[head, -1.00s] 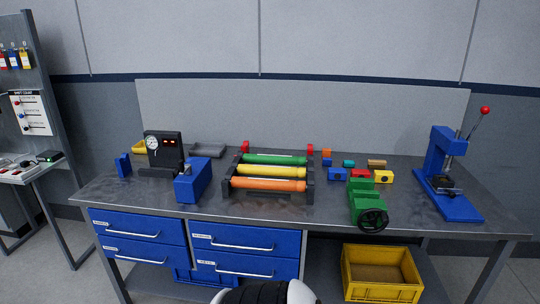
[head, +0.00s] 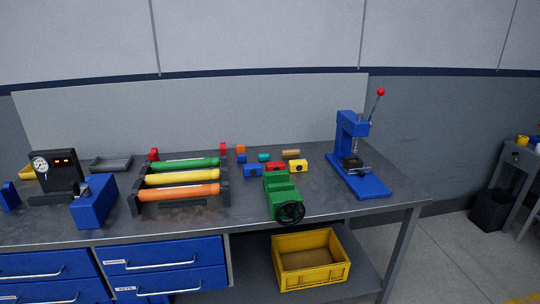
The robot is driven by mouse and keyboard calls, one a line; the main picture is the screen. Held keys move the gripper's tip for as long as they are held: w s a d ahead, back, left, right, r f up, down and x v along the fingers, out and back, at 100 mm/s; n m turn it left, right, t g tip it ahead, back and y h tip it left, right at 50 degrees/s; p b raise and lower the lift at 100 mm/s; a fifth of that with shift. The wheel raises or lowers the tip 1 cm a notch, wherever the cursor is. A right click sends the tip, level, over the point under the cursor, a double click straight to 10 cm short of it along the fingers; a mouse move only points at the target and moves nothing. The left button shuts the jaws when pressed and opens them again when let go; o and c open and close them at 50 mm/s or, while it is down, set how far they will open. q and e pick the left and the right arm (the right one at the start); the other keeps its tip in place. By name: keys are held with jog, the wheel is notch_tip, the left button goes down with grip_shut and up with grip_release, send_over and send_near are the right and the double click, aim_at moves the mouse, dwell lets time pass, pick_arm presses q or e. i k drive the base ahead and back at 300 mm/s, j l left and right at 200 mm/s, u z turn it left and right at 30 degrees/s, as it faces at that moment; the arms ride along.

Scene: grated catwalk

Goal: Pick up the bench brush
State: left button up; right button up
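I cannot make out a bench brush for certain. A small tan-brown piece (head: 291,154) lies at the back of the metal workbench (head: 330,205), behind a yellow block; it is too small to tell what it is. Neither of my grippers shows in the head view.
A rack with green, yellow and orange rollers (head: 182,177), a green vise (head: 281,194), small coloured blocks (head: 254,170) and a blue lever press (head: 352,150) stand on the bench. A gauge unit (head: 55,172) stands left. A yellow crate (head: 311,285) sits below.

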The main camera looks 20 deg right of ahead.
aim_at(289, 154)
jog(key=z, duration=4.95)
jog(key=u, duration=4.05)
jog(key=i+l+u, duration=0.15)
jog(key=l+u, duration=0.2)
jog(key=i+l+u, duration=0.15)
jog(key=l+u, duration=0.55)
jog(key=i+l, duration=0.05)
jog(key=l, duration=0.05)
